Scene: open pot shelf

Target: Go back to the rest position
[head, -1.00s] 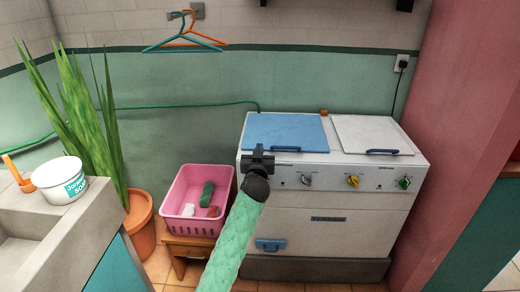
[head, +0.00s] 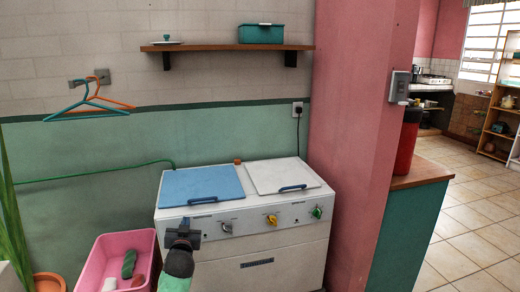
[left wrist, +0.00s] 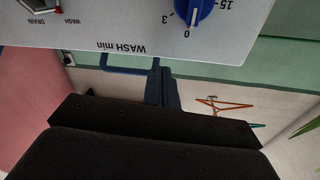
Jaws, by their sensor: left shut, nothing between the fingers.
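My left gripper (head: 182,238) is in front of the left part of the washing machine (head: 262,232), in the lower middle of the head view. In the left wrist view its dark fingers (left wrist: 163,92) are together with nothing between them. The machine's control panel (left wrist: 125,22) shows upside down there, close to the fingers, with a blue knob (left wrist: 192,10). Whether the fingers touch the machine cannot be told. The blue lid (head: 200,184) and the white lid (head: 284,175) lie closed on top. My right gripper is not in view.
A pink basket (head: 118,258) with small items stands left of the machine. A pink pillar (head: 356,130) and a teal counter (head: 410,230) stand to the right. A wall shelf (head: 228,48) and hangers (head: 88,108) are above. Tiled floor (head: 465,220) lies open at right.

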